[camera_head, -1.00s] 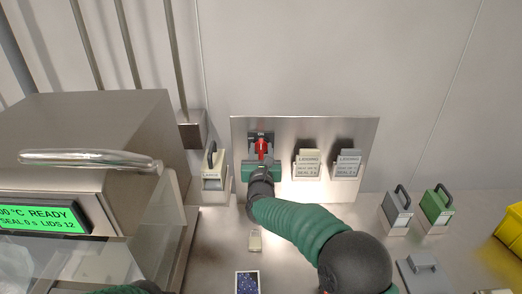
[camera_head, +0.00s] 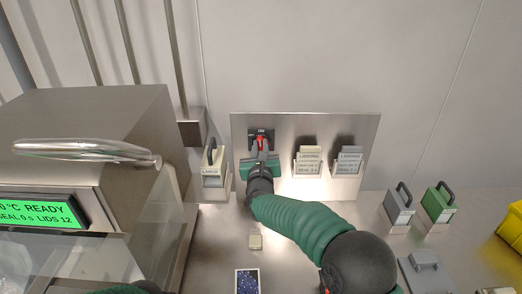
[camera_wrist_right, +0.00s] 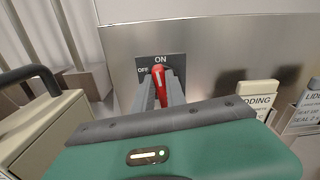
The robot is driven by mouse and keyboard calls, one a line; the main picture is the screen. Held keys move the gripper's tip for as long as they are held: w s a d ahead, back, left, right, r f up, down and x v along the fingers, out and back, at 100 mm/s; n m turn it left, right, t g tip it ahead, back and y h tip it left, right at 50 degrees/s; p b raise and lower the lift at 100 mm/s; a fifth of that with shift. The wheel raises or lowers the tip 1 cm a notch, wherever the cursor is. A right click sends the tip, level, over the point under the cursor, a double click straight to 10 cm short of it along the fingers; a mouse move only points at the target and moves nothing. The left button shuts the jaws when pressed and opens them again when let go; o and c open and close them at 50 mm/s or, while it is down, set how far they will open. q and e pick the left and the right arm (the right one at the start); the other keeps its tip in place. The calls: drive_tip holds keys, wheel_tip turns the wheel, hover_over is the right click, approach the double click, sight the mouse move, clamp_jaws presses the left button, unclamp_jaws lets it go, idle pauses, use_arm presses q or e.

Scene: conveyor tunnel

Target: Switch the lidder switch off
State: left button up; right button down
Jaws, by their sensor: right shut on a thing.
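The lidder switch is a red handle on a dark plate (camera_head: 261,133) on the upright steel panel. The red handle (camera_wrist_right: 158,78) also shows in the right wrist view, with "ON" above it and "OFF" to its left. It points roughly up toward "ON", with a slight tilt. My right gripper (camera_head: 261,147) is at the switch, its two grey fingers on either side of the handle, shut on it. My left gripper is not in view; only a bit of my left arm shows at the bottom edge.
Two label holders marked "LIDDING" (camera_head: 308,163) hang on the steel panel (camera_head: 365,125) to the right. A cream handled block (camera_head: 213,165) stands close left. The sealing machine (camera_head: 100,115) fills the left. Grey and green handled blocks (camera_head: 438,205) stand right.

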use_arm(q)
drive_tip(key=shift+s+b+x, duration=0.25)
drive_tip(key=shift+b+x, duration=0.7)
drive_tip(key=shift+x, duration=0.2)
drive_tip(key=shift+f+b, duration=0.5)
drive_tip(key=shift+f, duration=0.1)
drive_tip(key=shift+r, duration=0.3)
use_arm(e)
drive_tip(key=shift+s+a+f+n, duration=0.1)
drive_tip(key=shift+a+f+n, duration=0.25)
drive_tip(key=shift+n, duration=2.35)
drive_tip(key=shift+w+a+f+n, duration=0.1)
drive_tip(key=shift+a+f+n, duration=0.2)
drive_tip(key=shift+n, duration=2.4)
drive_tip(key=shift+s+a+f+n, duration=0.1)
drive_tip(key=shift+a+f+n, duration=0.25)
drive_tip(key=shift+n, duration=2.35)
drive_tip(key=shift+d+f, duration=0.1)
drive_tip(key=shift+f, duration=0.05)
drive_tip(key=c, duration=1.5)
unclamp_jaws()
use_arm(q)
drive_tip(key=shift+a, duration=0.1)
use_arm(e)
drive_tip(key=shift+o, duration=0.7)
